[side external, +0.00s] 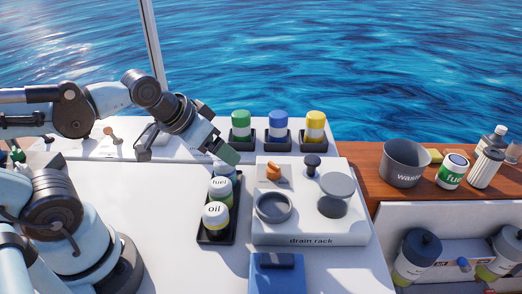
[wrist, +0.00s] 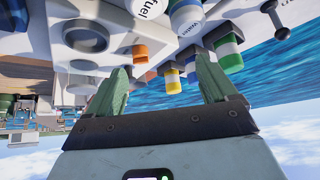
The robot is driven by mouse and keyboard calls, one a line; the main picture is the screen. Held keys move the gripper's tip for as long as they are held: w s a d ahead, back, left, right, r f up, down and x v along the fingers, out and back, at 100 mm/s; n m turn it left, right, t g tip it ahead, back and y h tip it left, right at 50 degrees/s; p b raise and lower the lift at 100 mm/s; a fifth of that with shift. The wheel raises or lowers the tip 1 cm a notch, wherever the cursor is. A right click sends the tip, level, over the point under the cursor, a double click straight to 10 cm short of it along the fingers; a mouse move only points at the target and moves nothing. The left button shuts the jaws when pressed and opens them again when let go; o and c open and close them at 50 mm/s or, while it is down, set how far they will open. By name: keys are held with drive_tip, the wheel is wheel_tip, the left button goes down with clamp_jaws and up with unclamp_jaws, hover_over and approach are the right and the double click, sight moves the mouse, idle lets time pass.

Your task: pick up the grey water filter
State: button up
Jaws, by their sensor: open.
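My gripper (side external: 226,153) is open and empty, tilted down above the back end of the black tray (side external: 232,232). In the wrist view, the two green fingers of my gripper (wrist: 162,80) stand wide apart. A white canister with a blue band (side external: 224,170) stands at the back of that tray, just under my fingertips and partly hidden by them. It also shows at the top of the wrist view as a blue-and-white canister (wrist: 188,18) with lettering that looks like "water". It looks apart from the fingers. No plainly grey filter shows.
Fuel (side external: 219,190) and oil (side external: 215,217) canisters stand in front in the tray. The drain rack (side external: 310,240) with a grey lid (side external: 338,185) is to the right. Green (side external: 240,125), blue (side external: 278,125) and yellow (side external: 315,126) canisters stand behind. A waste bin (side external: 404,165) is far right.

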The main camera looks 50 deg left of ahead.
sight(225, 171)
drive_tip(key=shift+w+a+f+n+g, duration=0.1)
drive_tip(key=shift+a+f+n+g, duration=0.15)
drive_tip(key=shift+n, duration=0.35)
drive_tip(key=shift+w+a+f+n+g, duration=0.1)
drive_tip(key=shift+a+f+n+g, duration=0.15)
drive_tip(key=shift+n, duration=0.35)
drive_tip(key=a+f+n+t+h, duration=0.1)
drive_tip(key=a+f+n+h, duration=0.1)
drive_tip(key=a+n+h, duration=0.65)
drive_tip(key=a+f+n+h, duration=0.3)
drive_tip(key=n, duration=1.1)
drive_tip(key=x, duration=0.7)
drive_tip(key=shift+s, duration=0.1)
drive_tip(key=c, duration=1.3)
